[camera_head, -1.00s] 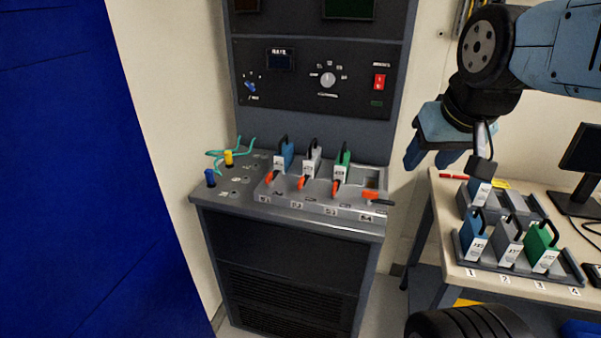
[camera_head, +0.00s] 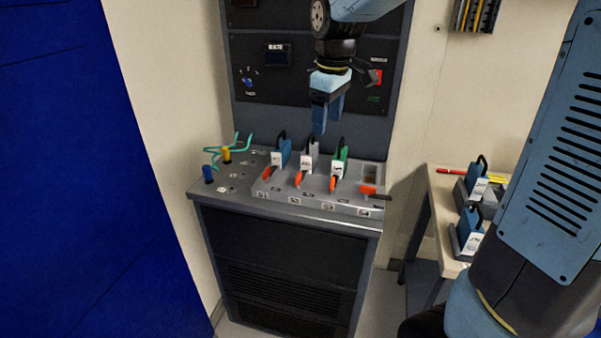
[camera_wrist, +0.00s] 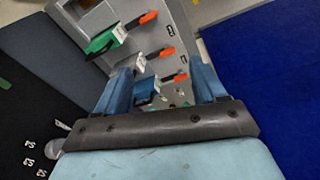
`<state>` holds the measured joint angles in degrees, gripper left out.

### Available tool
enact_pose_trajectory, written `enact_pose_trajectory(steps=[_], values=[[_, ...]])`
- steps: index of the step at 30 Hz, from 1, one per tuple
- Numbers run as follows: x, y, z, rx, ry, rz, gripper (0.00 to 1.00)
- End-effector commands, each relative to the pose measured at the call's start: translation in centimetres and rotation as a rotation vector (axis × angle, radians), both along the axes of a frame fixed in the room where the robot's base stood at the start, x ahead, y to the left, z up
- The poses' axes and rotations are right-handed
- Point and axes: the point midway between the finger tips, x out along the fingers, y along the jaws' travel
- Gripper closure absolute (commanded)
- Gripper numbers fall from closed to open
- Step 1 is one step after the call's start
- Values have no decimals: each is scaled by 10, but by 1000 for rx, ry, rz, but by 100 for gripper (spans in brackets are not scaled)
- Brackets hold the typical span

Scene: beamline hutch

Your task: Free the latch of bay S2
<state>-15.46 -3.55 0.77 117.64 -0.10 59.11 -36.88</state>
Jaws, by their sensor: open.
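The bay rack (camera_head: 262,190) on the sloped console top has a row of bays with labels along its front edge. The second bay from the left, S2, holds a grey-white module (camera_head: 308,161). Its orange latch lever (camera_head: 299,179) lies at the module's front and also shows in the wrist view (camera_wrist: 160,53). My gripper (camera_head: 327,119) hangs fingers down above and behind the rack, open and empty, clear of the modules. In the wrist view its two fingers (camera_wrist: 160,68) frame the S2 area from above and partly cover the rack.
A blue module (camera_head: 281,153) is left of S2, a green one (camera_head: 339,164) right, each with an orange lever. The rightmost bay is empty, its orange lever (camera_head: 368,190) turned sideways. Teal cables (camera_head: 214,152) stand at left. A side table (camera_head: 443,200) holds more modules.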

Motion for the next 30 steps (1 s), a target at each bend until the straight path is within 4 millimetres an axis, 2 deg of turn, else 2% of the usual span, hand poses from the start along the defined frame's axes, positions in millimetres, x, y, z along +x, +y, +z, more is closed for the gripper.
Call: enact_pose_trajectory(steps=[1, 6, 12, 20, 30], values=[[12, 12, -9, -10, 23, 51, 30], [39, 41, -31, -34, 75, 195, 30], [53, 59, -45, -46, 106, 281, 30], [55, 61, -66, -48, 113, 296, 30], [54, 61, -125, -49, 114, 294, 30]])
